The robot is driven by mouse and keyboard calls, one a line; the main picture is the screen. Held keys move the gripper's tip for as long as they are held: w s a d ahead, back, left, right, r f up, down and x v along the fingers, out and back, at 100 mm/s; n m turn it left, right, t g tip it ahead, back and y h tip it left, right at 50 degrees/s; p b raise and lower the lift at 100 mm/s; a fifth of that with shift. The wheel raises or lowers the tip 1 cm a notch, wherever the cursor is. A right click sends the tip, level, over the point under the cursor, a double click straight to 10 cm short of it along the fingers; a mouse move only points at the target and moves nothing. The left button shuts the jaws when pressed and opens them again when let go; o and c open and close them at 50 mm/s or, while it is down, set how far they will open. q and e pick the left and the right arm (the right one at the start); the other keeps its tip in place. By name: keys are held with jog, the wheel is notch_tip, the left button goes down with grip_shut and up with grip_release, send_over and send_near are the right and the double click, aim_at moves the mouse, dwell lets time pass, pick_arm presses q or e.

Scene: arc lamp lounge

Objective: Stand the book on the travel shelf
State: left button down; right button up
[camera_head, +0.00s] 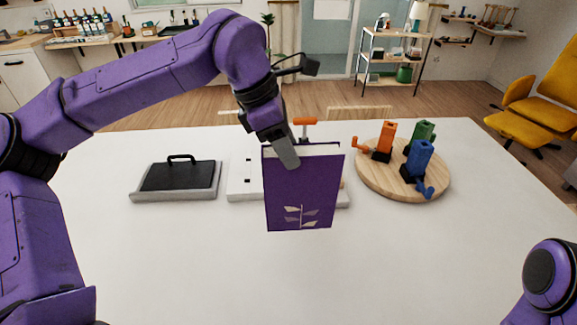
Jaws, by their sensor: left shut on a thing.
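A purple book (302,190) with a pale leaf design low on its cover hangs upright above the white table. My left gripper (285,150) is shut on its top edge, near the top left corner. The book partly hides a white board-like thing (243,178) behind it. A metal shelf unit (396,60) with several items stands at the back, beyond the table; I cannot tell whether it is the travel shelf. Part of my right arm shows at the lower right, but its gripper is not in view.
A grey tray with a black handled plate (180,176) lies left of the book. A round wooden board (366,183) at the right carries orange, green and blue pieces. An orange handle (305,121) rises behind the book. The table's front middle (400,270) is clear.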

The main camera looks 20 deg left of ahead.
aim_at(300, 191)
pick_arm(q)
jog(key=w+a+f+b, duration=0.1)
jog(key=w+f+b, duration=0.2)
jog(key=f, duration=0.4)
jog(key=shift+f+b, duration=0.15)
jog(key=shift+b, duration=0.6)
jog(key=c, duration=0.6)
grip_release()
jog(key=shift+o, duration=0.2)
